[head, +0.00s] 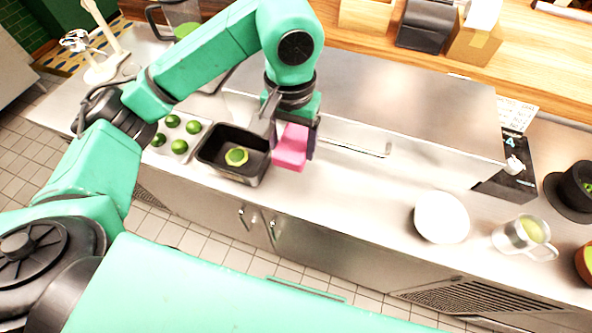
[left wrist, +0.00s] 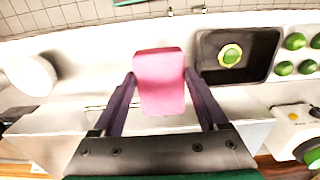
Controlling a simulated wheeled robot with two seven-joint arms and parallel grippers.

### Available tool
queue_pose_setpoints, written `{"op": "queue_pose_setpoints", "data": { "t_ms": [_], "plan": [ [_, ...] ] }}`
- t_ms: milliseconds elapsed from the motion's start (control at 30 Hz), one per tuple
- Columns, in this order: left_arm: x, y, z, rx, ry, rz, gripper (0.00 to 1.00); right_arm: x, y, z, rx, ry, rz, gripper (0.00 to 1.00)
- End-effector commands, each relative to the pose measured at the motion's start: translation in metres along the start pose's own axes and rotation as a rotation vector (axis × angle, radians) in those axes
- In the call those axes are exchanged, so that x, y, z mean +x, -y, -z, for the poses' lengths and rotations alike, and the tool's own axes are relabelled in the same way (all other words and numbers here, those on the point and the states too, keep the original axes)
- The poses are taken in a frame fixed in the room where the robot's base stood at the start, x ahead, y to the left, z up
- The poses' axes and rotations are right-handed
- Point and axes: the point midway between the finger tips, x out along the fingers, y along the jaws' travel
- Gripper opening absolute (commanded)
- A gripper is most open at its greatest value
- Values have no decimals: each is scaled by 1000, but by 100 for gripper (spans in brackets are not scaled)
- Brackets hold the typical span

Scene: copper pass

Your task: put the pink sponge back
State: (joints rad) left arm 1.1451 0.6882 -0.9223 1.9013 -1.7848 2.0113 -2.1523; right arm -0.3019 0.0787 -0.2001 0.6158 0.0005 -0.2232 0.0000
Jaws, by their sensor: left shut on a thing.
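The pink sponge (head: 291,147) is in my left gripper (head: 290,128), just right of the black bin in the head view. In the left wrist view the sponge (left wrist: 160,82) sits between the two dark fingers of the left gripper (left wrist: 160,100), which is shut on it. The sponge appears held above the steel counter; how high I cannot tell. My right gripper is in neither view.
A white bowl (head: 441,217) and a glass jug (head: 521,236) stand at the right. Counter between sponge and bowl is clear.

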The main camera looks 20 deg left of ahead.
Motion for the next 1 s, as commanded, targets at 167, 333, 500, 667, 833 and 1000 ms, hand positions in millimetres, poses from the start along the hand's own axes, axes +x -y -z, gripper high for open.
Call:
{"op": "queue_pose_setpoints", "data": {
  "t_ms": [167,333,500,667,833,1000],
  "plan": [
    [58,-1,-2,-1,9,-5,24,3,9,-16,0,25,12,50],
    [102,0,-2,-3,6,0,24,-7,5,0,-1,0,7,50],
    [129,0,-2,-1,5,0,24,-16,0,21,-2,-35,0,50],
    [155,0,-1,-2,1,-1,24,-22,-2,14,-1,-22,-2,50],
    [158,0,0,-1,-2,-1,24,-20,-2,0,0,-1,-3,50],
    [162,0,0,-1,-3,0,24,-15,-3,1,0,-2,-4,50]
  ]
}}
